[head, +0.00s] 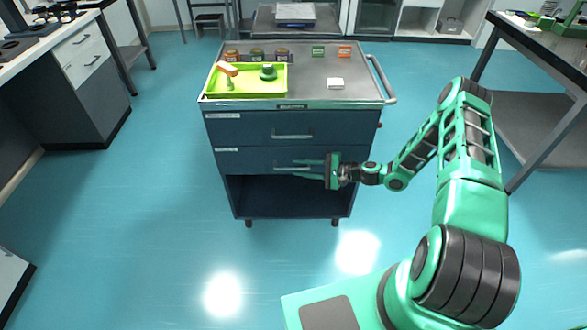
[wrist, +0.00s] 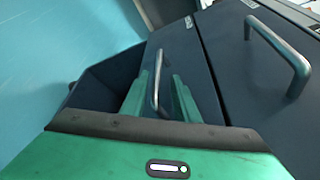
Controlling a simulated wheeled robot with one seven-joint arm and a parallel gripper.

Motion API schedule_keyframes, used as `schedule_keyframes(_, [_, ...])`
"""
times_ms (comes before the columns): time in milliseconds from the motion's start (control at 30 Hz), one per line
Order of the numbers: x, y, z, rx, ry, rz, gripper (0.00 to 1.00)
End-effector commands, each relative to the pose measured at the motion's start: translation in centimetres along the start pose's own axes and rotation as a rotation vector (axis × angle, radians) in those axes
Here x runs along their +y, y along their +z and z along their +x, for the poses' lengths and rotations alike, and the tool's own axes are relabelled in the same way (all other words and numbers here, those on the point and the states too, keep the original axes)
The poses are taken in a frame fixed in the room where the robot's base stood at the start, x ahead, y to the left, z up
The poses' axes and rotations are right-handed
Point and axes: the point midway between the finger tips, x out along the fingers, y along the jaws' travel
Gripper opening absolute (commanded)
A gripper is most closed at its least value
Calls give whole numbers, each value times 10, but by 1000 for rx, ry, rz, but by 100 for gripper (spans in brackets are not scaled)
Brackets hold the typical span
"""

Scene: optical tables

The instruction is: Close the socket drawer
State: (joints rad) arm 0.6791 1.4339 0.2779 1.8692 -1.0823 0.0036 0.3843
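The cart has two dark blue drawer fronts, an upper drawer (head: 245,128) and a lower drawer (head: 240,162), each with a bar handle. Their labels are too small to read, so I cannot tell which is the socket drawer. Both fronts look about flush with the cart. My gripper (head: 309,169) is at the lower drawer's handle (head: 288,166), reaching in from the right. In the wrist view its two green fingers (wrist: 165,95) are apart, with the lower handle (wrist: 156,88) between them. I cannot tell whether they touch it. The upper handle (wrist: 278,45) is to the right there.
On the cart top are a lime tray (head: 250,92) holding tools, several small jars and a white block (head: 335,84). An open shelf (head: 290,198) lies below the drawers. A workbench (head: 540,45) stands at right, a cabinet (head: 85,65) at left. The floor around the cart is clear.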

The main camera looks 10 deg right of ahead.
Motion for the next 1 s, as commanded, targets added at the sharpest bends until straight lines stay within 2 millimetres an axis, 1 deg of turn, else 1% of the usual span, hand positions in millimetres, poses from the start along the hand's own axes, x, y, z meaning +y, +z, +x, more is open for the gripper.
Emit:
schedule_keyframes(33, [0, -1, -11, 2, 0, 1, 28])
schedule_keyframes(200, [1, -1, -42, 2, 1, 2, 28])
schedule_keyframes(300, [1, -2, -56, 2, 3, 2, 28])
schedule_keyframes(400, [2, -2, -66, 1, 5, 2, 28])
schedule_keyframes(567, [2, -1, -72, 0, 5, 2, 28])
schedule_keyframes(1000, [2, -1, -72, -1, 6, 3, 28])
